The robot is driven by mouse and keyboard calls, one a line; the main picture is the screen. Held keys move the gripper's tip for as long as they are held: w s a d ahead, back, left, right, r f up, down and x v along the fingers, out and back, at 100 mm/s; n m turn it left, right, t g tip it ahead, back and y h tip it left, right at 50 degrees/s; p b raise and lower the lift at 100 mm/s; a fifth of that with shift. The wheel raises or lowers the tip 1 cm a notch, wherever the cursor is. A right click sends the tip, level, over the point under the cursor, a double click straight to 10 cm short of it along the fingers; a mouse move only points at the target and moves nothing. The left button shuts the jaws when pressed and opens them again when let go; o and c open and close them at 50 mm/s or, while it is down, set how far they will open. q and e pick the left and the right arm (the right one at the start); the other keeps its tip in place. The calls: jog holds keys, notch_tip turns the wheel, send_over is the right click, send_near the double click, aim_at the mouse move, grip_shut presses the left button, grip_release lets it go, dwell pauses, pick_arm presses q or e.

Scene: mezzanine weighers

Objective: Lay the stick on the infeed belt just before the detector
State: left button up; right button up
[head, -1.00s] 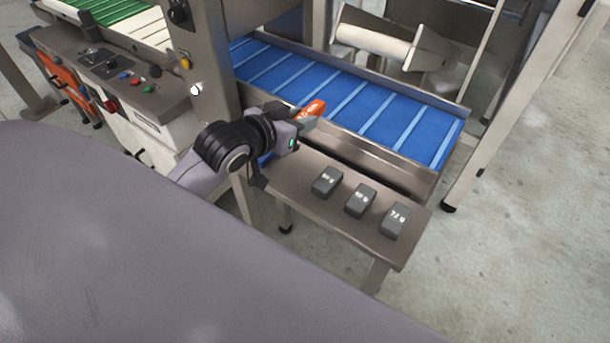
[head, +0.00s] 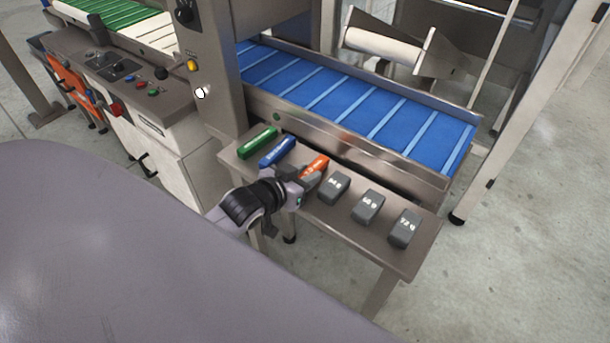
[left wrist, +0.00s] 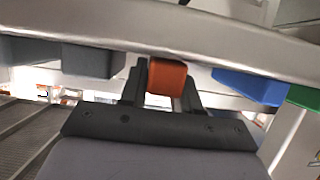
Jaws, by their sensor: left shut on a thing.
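The orange stick (head: 316,165) is between the fingers of my left gripper (head: 303,180), which is shut on it. The stick is at the shelf's back side, in line with the other sticks; I cannot tell if it touches the shelf. In the left wrist view the orange end (left wrist: 166,77) shows between the two dark fingers. The blue infeed belt (head: 350,105) with pale cross bars lies behind the shelf, past a metal side rail. A tall metal housing (head: 213,65), perhaps the detector, stands at the belt's left end. My right gripper is not in view.
The metal shelf (head: 345,222) carries a green stick (head: 257,142), a blue stick (head: 277,151) and grey blocks (head: 368,206) close around the gripper. A control panel (head: 130,75) with buttons stands at left. The visible belt is empty.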

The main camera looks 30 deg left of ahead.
pick_arm(q)
jog(key=shift+f, duration=0.15)
jog(key=o, duration=1.1)
jog(key=shift+c, duration=0.2)
